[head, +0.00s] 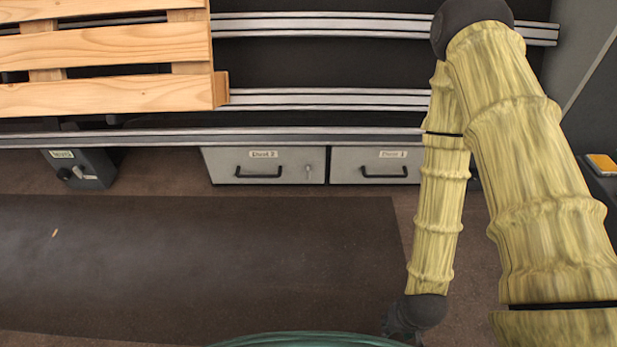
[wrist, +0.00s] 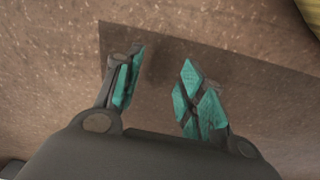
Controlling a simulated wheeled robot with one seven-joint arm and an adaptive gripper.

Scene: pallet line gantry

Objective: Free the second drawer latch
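Two grey drawers hang side by side under the rail in the head view. The left drawer (head: 264,158) has a dark handle (head: 259,173), a label whose text I cannot read for sure, and a small latch or key (head: 308,171) near its right edge. The right drawer (head: 375,159) has a dark handle (head: 384,171) and a label; its right end is hidden by my arm, so no latch shows there. My gripper (wrist: 160,85) is open and empty over the floor in the wrist view, its teal-padded fingers apart. It is well away from the drawers.
A wooden pallet (head: 110,60) lies on metal rails (head: 330,97) at the upper left. A dark box with a knob (head: 80,170) hangs below the rail at left. A dark mat (head: 200,260) covers the floor in front. An orange-yellow item (head: 602,164) lies at the right edge.

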